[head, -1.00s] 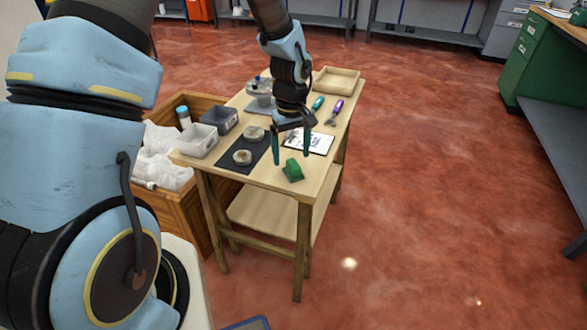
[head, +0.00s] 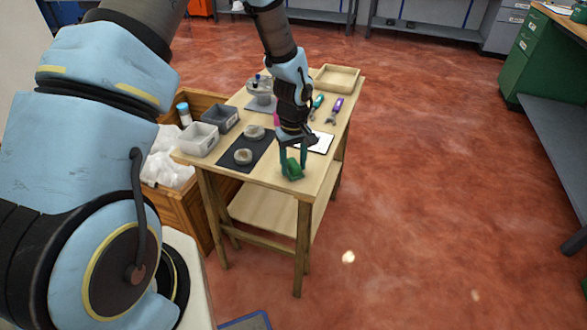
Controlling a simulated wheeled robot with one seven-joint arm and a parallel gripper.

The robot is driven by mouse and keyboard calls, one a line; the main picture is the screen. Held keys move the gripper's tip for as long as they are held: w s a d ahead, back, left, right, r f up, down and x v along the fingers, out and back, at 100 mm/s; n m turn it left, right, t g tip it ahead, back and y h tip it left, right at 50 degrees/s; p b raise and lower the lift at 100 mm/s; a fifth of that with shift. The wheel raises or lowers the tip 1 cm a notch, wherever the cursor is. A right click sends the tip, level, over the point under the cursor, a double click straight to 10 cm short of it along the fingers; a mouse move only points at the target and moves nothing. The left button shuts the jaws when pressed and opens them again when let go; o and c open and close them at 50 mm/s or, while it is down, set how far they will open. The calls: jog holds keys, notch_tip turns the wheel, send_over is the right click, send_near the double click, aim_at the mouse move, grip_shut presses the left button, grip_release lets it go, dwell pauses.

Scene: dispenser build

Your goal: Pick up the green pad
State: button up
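The green pad (head: 292,170) lies on the wooden table near its front right corner, beside the dark mat. My gripper (head: 293,168) is pointed down over it in the head view. One dark green finger is at the pad's left side and the other at its right side, with the pad between the tips. The fingers look apart at about the pad's width. I cannot tell whether they touch or squeeze the pad.
The wooden table (head: 323,182) also bears a dark mat (head: 233,155) with two round pieces, a white sheet (head: 322,143), two grey bins (head: 200,138), tools and a wooden tray (head: 338,77). A wooden crate (head: 168,205) with white wrapping stands left. Open floor lies right.

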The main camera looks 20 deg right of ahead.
aim_at(293, 162)
grip_shut()
dwell(0.3)
notch_tip(293, 162, up, 10)
jog(key=shift+b, duration=1)
